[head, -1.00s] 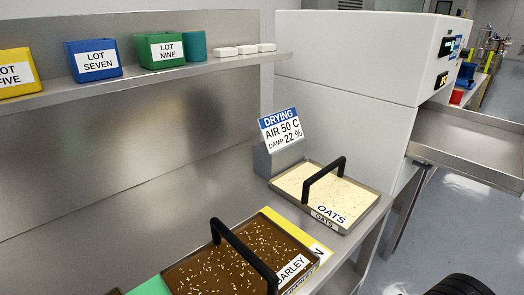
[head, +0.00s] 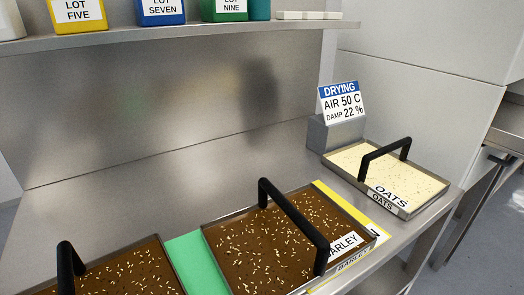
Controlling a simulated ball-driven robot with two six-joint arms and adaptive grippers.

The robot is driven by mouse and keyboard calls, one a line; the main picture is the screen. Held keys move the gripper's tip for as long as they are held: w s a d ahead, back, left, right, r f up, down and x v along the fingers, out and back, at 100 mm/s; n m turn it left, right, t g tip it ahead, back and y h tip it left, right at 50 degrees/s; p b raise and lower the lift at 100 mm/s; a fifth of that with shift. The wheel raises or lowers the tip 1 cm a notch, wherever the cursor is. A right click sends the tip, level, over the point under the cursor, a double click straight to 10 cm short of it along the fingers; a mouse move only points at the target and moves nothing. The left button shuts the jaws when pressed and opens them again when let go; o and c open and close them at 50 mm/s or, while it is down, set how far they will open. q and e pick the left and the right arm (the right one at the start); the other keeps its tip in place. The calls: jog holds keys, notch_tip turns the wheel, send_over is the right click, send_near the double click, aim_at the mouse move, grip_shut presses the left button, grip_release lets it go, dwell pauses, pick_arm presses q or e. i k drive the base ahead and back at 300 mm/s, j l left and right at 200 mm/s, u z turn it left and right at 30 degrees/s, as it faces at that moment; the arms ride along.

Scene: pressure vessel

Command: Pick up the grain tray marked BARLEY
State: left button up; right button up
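The grain tray marked BARLEY (head: 250,248) sits on the steel bench in the lower middle of the head view. It is a shallow metal tray of brown stuff with pale grains, labelled BARLEY on top and on its front rim. A black bar handle (head: 292,225) arches over it. It lies on a yellow mat or card, partly hidden under it, with a green patch at its left. Neither of my grippers shows in the view.
The OATS tray (head: 404,207), with pale contents and a black handle, stands to the right. A DRYING sign (head: 342,103) stands behind it. Another brown tray (head: 125,274) is cut off at the lower left. A shelf (head: 190,38) with coloured lot bins runs above. Bare bench lies behind the trays.

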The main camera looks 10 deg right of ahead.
aim_at(289, 242)
jog(key=k+j, duration=0.15)
jog(key=j, duration=0.15)
jog(key=k+j+u, duration=0.1)
jog(key=j, duration=0.65)
jog(key=k+j+u, duration=0.1)
jog(key=j, duration=0.25)
